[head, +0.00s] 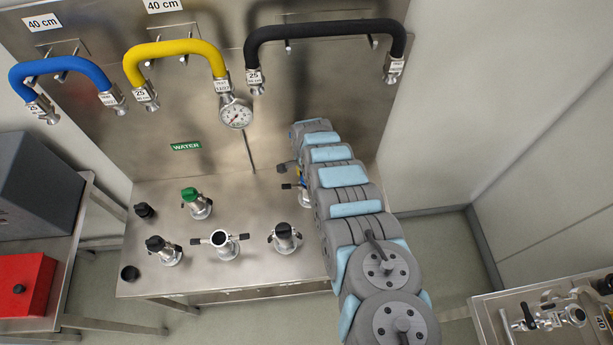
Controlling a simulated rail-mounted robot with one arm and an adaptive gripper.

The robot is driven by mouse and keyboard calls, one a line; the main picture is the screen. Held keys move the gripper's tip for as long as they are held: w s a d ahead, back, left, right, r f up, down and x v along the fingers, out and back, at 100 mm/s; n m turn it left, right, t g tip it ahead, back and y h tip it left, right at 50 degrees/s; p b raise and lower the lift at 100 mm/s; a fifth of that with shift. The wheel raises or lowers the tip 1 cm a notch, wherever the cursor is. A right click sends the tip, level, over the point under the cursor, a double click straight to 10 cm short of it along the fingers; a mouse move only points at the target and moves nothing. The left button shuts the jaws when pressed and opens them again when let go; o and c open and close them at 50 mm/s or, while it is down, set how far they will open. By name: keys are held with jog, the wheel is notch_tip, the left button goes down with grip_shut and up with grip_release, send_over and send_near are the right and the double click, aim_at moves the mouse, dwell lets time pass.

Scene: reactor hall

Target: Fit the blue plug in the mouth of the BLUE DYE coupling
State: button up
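My arm reaches over the steel bench, and its far end is beside a coupling (305,199) at the back right. My arm hides most of that coupling; a dark lever sticks out to its left. A dark part of my gripper (286,168) seems to show just above it, but the fingers are hidden. A small blue and yellow patch (300,176) shows there, too small to identify. I cannot make out the blue plug or a BLUE DYE label. Another coupling (220,241) at the front middle has an open mouth and levers spread sideways.
A green-capped coupling (197,204) and black-capped couplings (163,251) (285,238) stand on the bench. Loose black caps (145,211) (130,273) lie at its left. Blue (60,66), yellow (175,50) and black (325,29) hoses hang above. A gauge (236,114) is on the panel.

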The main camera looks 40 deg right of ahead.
jog(key=shift+s+a+f, duration=0.1)
jog(key=shift+s+a, duration=0.05)
jog(key=shift+s, duration=0.65)
jog(key=shift+w+r, duration=0.35)
jog(key=shift+r, duration=0.3)
jog(key=shift+w+r, duration=0.15)
jog(key=shift+r, duration=1.05)
jog(key=shift+w+r, duration=0.2)
jog(key=shift+r, duration=1.95)
jog(key=shift+w+r, duration=0.15)
jog(key=shift+r, duration=1.95)
